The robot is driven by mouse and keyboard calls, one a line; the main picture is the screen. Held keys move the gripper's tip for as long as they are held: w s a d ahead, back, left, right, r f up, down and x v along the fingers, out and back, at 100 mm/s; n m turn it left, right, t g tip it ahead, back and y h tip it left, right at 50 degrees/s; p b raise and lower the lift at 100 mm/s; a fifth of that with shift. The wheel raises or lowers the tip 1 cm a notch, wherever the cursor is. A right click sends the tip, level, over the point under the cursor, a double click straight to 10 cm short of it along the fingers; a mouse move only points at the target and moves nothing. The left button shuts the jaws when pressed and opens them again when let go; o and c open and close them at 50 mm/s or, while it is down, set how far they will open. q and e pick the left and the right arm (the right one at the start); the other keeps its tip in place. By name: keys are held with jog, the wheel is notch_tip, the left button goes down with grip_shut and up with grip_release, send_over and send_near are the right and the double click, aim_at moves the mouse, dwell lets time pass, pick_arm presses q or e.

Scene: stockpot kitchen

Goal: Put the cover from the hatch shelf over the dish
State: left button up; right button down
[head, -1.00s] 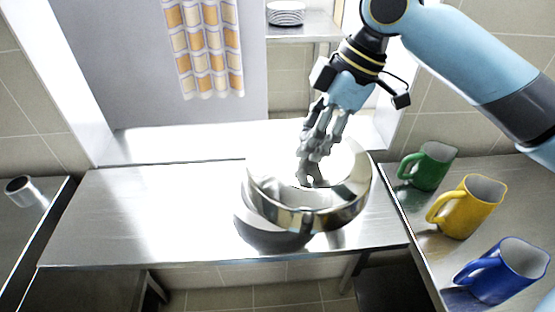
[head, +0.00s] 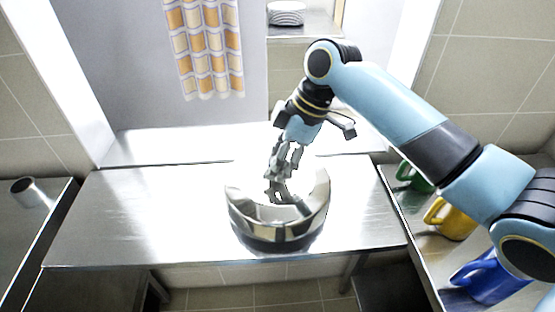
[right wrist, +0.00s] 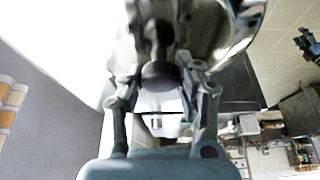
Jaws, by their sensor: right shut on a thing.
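The cover (head: 316,205) is a shiny metal dome on the middle of the steel table in the head view. My right gripper (head: 277,190) is above it, shut on its knob. The knob (right wrist: 158,75) shows dark between the fingers in the right wrist view, with the cover's shiny side (right wrist: 215,30) behind it. The dish (head: 272,246) shows only as a dark strip under the cover's front rim; the rest is hidden. The cover looks about level and lined up over the dish. I cannot tell if they touch. My left gripper is not in view.
Green (head: 415,180), yellow (head: 452,222) and blue (head: 492,282) mugs stand on the right counter, partly behind my right arm. A metal cup (head: 28,193) is on the left counter. Stacked plates (head: 286,13) sit beyond the hatch. The steel table (head: 130,215) is clear at left.

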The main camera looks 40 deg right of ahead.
jog(key=shift+f, duration=0.25)
jog(key=shift+f, duration=0.35)
jog(key=c, duration=0.9)
grip_release()
jog(key=shift+r, duration=0.3)
jog(key=b+v, duration=0.1)
jog(key=v, duration=1.1)
jog(key=shift+s+r, duration=0.1)
jog(key=shift+r, duration=0.25)
jog(key=shift+f, duration=0.1)
